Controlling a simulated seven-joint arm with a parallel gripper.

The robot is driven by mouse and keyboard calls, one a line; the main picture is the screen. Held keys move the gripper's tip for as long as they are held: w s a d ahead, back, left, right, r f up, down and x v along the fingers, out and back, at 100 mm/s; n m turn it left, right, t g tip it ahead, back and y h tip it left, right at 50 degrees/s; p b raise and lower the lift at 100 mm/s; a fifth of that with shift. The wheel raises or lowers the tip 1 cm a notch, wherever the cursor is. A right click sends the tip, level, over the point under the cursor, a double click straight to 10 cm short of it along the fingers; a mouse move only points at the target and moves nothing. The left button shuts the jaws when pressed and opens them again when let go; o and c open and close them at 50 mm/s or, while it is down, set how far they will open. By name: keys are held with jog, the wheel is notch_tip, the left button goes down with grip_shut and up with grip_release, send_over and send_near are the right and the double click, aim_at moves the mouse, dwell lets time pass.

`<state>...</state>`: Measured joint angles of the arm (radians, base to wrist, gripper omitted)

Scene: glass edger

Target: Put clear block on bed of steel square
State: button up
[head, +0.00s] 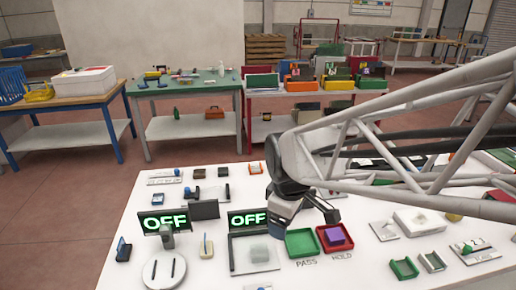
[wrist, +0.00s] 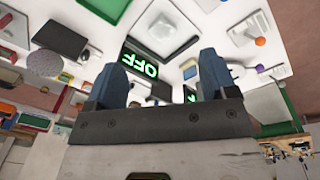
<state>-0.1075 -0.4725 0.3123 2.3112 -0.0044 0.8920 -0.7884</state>
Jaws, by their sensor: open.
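A pale, see-through block (head: 260,253) lies inside a grey-framed square tray (head: 235,266) near the front of the white table. The tray also shows in the wrist view (wrist: 153,43). I cannot tell for certain which piece is the steel square; a small grey square plate (head: 383,231) lies to the right of the red tray. My gripper (head: 304,213) is above the table, behind the green and red trays, and apart from the block. In the wrist view its two blue fingers stand wide apart with nothing between them (wrist: 163,75).
A green tray (head: 301,243) and a red tray (head: 336,249) holding a purple block (head: 334,234) stand right of the grey tray. Two OFF signs (head: 163,222) (head: 248,220) stand behind. A round white plate (head: 163,271) is at left. Small fixtures crowd the right side.

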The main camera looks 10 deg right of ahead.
jog(key=s+d+r+m, duration=0.2)
jog(key=s+m, duration=0.3)
jog(key=s+d+r+m+t, duration=0.1)
jog(key=s+d+r+m, duration=0.1)
jog(key=s+m, duration=0.3)
jog(key=shift+s+d+r, duration=0.35)
jog(key=shift+s+r, duration=0.1)
jog(key=shift+r, duration=0.05)
